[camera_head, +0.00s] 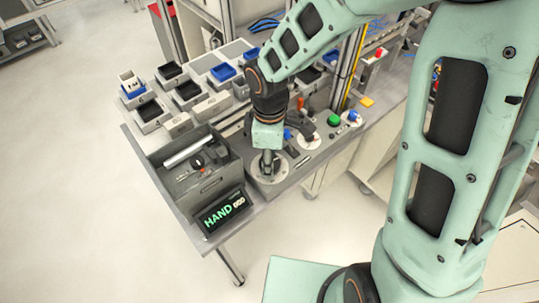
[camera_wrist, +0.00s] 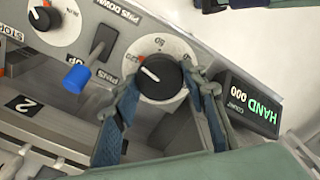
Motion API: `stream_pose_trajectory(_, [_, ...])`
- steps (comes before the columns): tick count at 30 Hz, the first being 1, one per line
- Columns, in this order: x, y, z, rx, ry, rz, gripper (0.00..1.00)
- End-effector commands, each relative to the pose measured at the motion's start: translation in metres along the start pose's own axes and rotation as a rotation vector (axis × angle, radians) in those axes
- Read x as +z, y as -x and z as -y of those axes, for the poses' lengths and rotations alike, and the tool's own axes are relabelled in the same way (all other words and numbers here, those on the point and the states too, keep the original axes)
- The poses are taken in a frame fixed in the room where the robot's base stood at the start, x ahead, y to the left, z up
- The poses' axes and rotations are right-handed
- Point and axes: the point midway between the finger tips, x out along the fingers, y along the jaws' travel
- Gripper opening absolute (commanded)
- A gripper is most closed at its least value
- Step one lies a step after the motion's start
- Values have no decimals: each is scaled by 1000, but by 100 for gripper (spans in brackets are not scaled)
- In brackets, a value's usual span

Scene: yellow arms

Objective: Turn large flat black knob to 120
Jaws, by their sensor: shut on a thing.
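The large flat black knob (camera_wrist: 160,78) sits on a round pale dial plate in the wrist view. Its white pointer line aims to the upper left, near an orange mark on the dial. My gripper (camera_wrist: 168,88) is shut on the knob, one finger on each side of it. In the head view, my gripper (camera_head: 268,160) is down over the dial plate (camera_head: 281,176) at the front of the panel, and it hides most of the knob there.
A display (camera_head: 222,211) reading HAND 000 stands left of the dial, by a grey bin (camera_head: 209,184). A lever with a blue tip (camera_wrist: 76,79) and a smaller black knob (camera_wrist: 43,17) are beside the dial. A green button (camera_head: 334,120) is farther right.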

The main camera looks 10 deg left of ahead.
Motion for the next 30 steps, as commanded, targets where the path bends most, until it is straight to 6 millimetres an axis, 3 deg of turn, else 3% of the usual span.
stream_pose_trajectory(12, [0,1,0,1,181,0,15])
stream_pose_trajectory(28, [0,0,-1,1,203,0,15])
stream_pose_trajectory(29, [0,0,-1,2,203,0,42])
stream_pose_trajectory(30, [0,0,-1,1,203,0,46])
